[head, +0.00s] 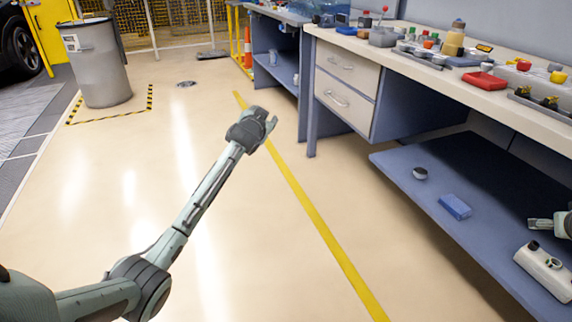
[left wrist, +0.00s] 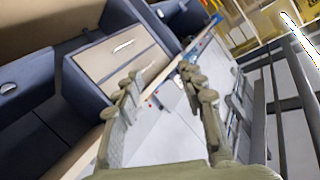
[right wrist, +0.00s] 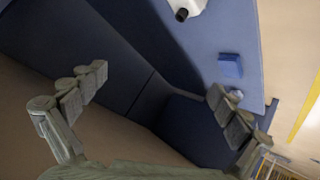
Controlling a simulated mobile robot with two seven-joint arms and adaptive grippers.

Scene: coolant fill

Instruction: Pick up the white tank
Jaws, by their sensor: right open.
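The white tank (head: 545,270), with a dark cap, lies on the blue lower shelf (head: 425,208) under the workbench, at the right edge of the head view. It also shows, partly cut off, at the top of the right wrist view (right wrist: 190,7). My right gripper (head: 537,224) is just beyond the tank in the head view, mostly out of frame. In the right wrist view it (right wrist: 157,82) is open and empty, with the tank outside its fingers. My left gripper (head: 270,124) is over the open floor, far from the tank. In the left wrist view it (left wrist: 165,86) is open and empty.
A blue block (head: 455,206) and a small round white-and-dark item (head: 420,173) sit on the same shelf. The bench top (head: 420,62) above carries bottles, trays and fittings. A drawer unit (head: 345,85) stands at its left end. The floor to the left is largely clear.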

